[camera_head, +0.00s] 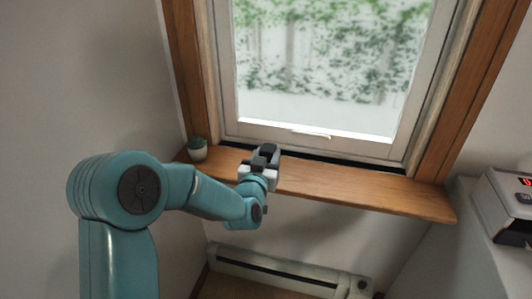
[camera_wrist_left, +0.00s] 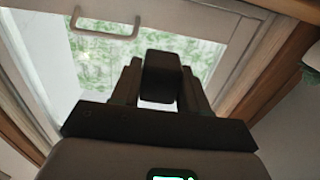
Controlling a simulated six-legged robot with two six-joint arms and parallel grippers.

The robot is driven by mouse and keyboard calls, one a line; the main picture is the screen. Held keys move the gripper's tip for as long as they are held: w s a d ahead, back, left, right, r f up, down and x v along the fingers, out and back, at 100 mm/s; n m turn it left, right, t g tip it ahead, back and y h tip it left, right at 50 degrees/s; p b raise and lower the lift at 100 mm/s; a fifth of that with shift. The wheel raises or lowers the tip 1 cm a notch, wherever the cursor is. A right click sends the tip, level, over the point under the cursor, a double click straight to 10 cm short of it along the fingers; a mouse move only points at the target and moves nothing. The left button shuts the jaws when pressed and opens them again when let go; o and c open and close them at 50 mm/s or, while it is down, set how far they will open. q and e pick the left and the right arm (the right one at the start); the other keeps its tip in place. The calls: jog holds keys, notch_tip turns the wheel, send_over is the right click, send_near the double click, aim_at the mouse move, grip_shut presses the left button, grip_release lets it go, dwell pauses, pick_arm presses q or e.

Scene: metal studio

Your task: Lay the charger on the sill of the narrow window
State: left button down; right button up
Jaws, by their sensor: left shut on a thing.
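The charger (camera_wrist_left: 161,78) is a small dark block between the fingers of my left gripper (camera_head: 264,158) in the left wrist view. My left gripper is shut on it. In the head view the charger is a small dark shape (camera_head: 268,149) at the gripper's tip, partly hidden by the fingers. The wooden sill (camera_head: 350,186) runs below the narrow window (camera_head: 325,70). The gripper shows in front of the sill's left half; I cannot tell whether the charger touches the sill. My right gripper is in neither view.
A small potted plant (camera_head: 197,149) stands at the sill's left end. The sill right of the gripper is bare. A window handle (camera_head: 311,134) is just above the sill. A heater (camera_head: 285,272) is low on the wall. A device with a red display (camera_head: 510,200) stands at right.

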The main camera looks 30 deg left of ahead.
pick_arm(q)
jog(key=shift+f+b, duration=1.15)
jog(key=shift+f, duration=1.85)
jog(key=shift+c, duration=2.4)
grip_release()
jog(key=b+v, duration=1.3)
jog(key=v, duration=0.3)
